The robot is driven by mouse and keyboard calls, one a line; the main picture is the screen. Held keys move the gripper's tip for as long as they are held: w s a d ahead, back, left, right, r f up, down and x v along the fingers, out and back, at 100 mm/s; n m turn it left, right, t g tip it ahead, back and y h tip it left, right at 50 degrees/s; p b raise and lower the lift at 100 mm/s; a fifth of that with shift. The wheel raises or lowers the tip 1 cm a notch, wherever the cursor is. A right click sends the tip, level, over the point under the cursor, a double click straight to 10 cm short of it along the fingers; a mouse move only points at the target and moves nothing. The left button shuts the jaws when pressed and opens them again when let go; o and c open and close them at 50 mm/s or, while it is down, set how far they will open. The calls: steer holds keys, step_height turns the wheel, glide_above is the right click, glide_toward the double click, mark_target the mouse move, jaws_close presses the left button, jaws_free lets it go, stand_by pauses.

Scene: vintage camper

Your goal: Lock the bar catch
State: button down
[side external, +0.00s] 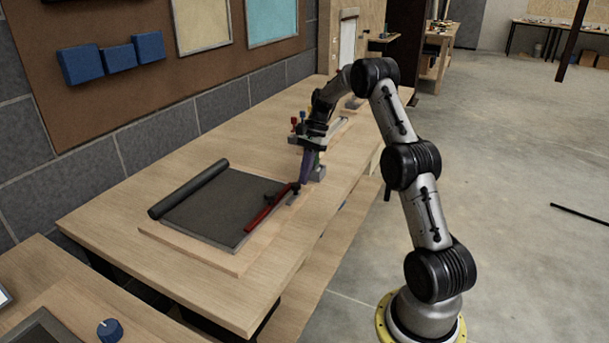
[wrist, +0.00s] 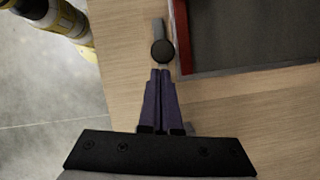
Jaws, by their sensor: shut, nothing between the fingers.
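In the wrist view a dark grey bar with a round end (wrist: 163,50), which looks like the bar catch, lies on the wood beside a red-edged dark panel. My gripper (wrist: 160,72) is shut and empty, its purple fingertips right by the round end; I cannot tell if they touch it. In the side view the red bar (side external: 264,212) runs along the right edge of the dark panel (side external: 215,205). My gripper (side external: 303,182) points down near the far end of that red bar. The catch is too small to make out clearly there.
A dark roll (side external: 189,188) lies along the panel's left side.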

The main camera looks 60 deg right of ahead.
mark_target(299, 185)
steer(key=shift+a, duration=1.85)
steer(key=shift+s+d, duration=0.1)
steer(key=shift+d, duration=0.25)
steer(key=d, duration=0.2)
steer(key=d+r, duration=0.1)
steer(key=d, duration=0.1)
steer(key=shift+s, duration=0.35)
steer(key=v, duration=0.8)
steer(key=shift+r, duration=0.45)
